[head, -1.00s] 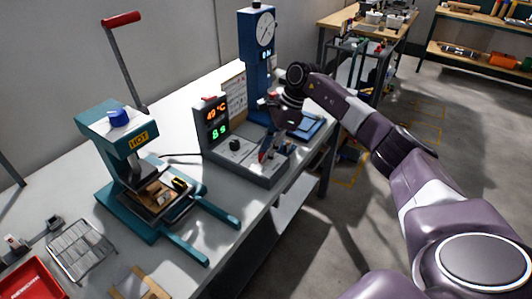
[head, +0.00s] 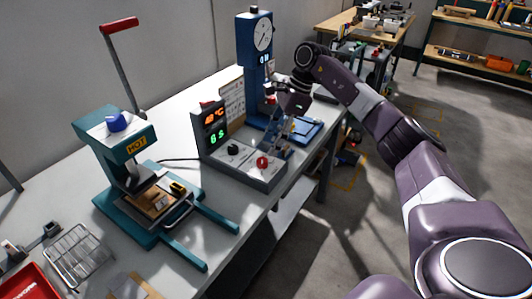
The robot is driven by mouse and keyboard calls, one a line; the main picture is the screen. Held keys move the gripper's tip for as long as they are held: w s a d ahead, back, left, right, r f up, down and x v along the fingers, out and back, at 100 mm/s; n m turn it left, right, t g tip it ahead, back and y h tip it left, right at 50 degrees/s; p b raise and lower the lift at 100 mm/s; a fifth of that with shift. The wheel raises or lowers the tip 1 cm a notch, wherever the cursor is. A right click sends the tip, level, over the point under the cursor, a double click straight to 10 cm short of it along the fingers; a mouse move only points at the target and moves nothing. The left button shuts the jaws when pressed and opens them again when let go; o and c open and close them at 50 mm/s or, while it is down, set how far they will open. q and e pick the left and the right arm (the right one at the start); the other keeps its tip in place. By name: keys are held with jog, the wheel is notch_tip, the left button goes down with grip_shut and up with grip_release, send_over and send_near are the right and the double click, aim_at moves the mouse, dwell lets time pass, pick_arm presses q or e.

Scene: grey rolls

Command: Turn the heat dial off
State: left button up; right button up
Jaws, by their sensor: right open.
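A grey control box (head: 218,160) stands on the bench, with an upright display panel (head: 213,128) showing red-orange digits with °C above green digits. On its sloped top are a black knob (head: 233,149) and a red knob (head: 262,162); I cannot tell from labels which is the heat dial. My right gripper (head: 281,136) is open, pointing down above the box's far right end, behind and right of the red knob. It looks apart from both knobs. My left gripper is not in view.
A teal heat press (head: 117,150) marked HOT, with a blue knob and a red-handled lever, stands left of the box. A blue column with a dial gauge (head: 263,34) stands behind. A wire rack (head: 78,256) and red tray (head: 30,284) lie front left.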

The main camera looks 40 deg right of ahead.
jog(key=v, duration=0.6)
jog(key=shift+f, duration=0.1)
jog(key=shift+s, duration=0.1)
